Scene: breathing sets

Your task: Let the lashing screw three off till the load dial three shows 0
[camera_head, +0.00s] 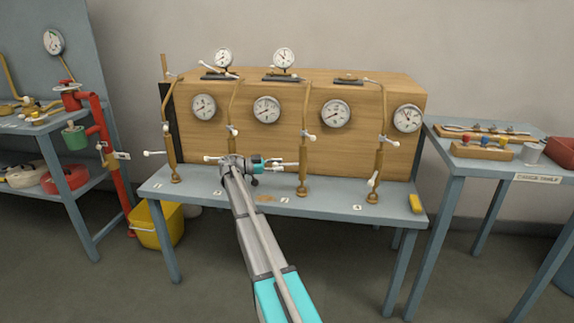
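Lashing screw three (303,165) is the third upright brass rod from the left, on the bench in front of the wooden crate. A small white handle (307,135) sits at its upper part. Load dial three (335,113) is a round white gauge on the crate's face, right of that rod; its needle is too small to read. My gripper (278,164) is in front of the crate, left of screw three and pointing right towards its lower part. Pale bars lie at its tip; I cannot tell fingers from handle, or whether they touch the rod.
Similar screws stand at left (171,150), behind my arm, and at right (379,160), with more dials (266,109). A yellow object (415,204) lies at the bench's right end. Side tables (500,168) flank the bench. A yellow bucket (157,227) stands below left.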

